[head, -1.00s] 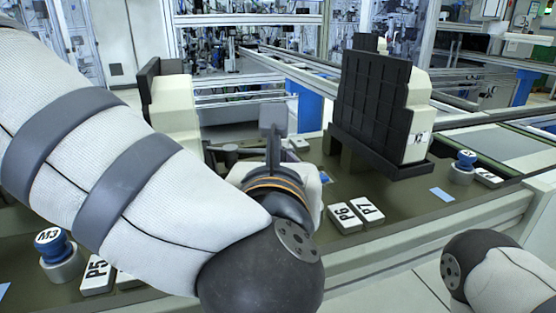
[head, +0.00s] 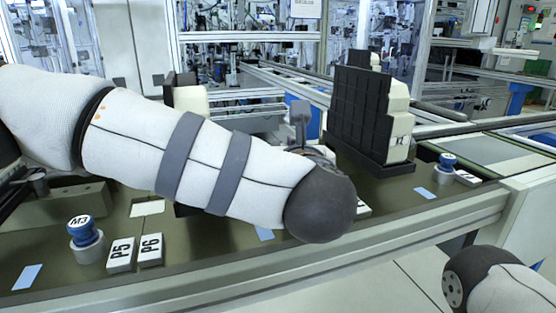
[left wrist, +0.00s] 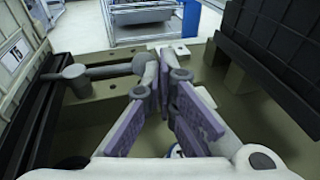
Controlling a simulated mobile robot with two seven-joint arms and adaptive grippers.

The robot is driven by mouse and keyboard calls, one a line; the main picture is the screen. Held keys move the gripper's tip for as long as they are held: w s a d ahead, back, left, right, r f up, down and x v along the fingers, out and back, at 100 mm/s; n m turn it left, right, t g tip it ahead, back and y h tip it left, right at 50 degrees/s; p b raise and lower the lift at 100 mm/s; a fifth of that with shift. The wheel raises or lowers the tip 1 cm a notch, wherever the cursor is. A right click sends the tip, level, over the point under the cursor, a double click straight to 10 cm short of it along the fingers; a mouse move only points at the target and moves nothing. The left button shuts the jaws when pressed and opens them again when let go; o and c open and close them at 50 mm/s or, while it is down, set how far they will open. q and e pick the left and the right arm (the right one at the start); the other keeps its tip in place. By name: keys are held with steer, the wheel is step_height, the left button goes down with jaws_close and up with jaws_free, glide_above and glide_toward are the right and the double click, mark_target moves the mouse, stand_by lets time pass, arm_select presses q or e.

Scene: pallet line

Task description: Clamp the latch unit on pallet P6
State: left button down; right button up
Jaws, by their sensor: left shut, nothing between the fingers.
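In the left wrist view my left gripper (left wrist: 166,75) is shut, its purple-padded fingers converging with nothing between them. The latch unit (left wrist: 100,71) is a grey lever with a round ball end and a short cylinder, over an olive base block. The lever lies left of my fingertips. Its ball end is right beside the left finger; I cannot tell whether they touch. In the head view my left forearm and black wrist cover the fingers and the unit. The P6 label (head: 150,249) shows on the front rail. My right arm shows at the lower right without its gripper.
A tall black ribbed panel on a white body (head: 362,110) stands right of my wrist; a similar dark panel (left wrist: 278,40) is close on the right in the wrist view. A blue M3 button (head: 83,231) stands beside the P5 label (head: 121,254). A labelled panel (left wrist: 14,55) is at left.

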arm_select(q)
steer(key=shift+w+d, duration=0.15)
steer(key=shift+w, duration=0.6)
stand_by(0.3)
